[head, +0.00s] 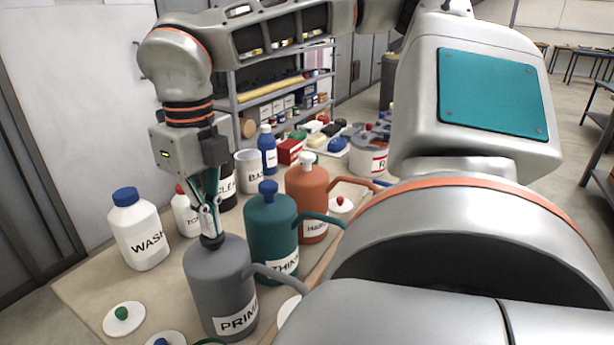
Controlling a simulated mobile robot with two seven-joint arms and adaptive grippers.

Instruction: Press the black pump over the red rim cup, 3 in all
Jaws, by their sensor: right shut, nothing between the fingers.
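The grey bottle (218,290), its label starting "PRIM", stands near the front of the table. Its black pump head (212,243) is on top, and its grey spout (280,273) points right. My right gripper (208,230) points down with its fingers shut and empty, its tips at the black pump head. I cannot tell if they touch it or how far the pump is down. I cannot make out a red rim cup; my arm hides the area right of the spout. My left gripper is not in view.
A teal bottle (268,232) with a blue pump and an orange bottle (309,200) with a white pump stand behind, spouts to the right. A white WASH bottle (138,236) stands left. A white lid with a green knob (123,313) lies front left.

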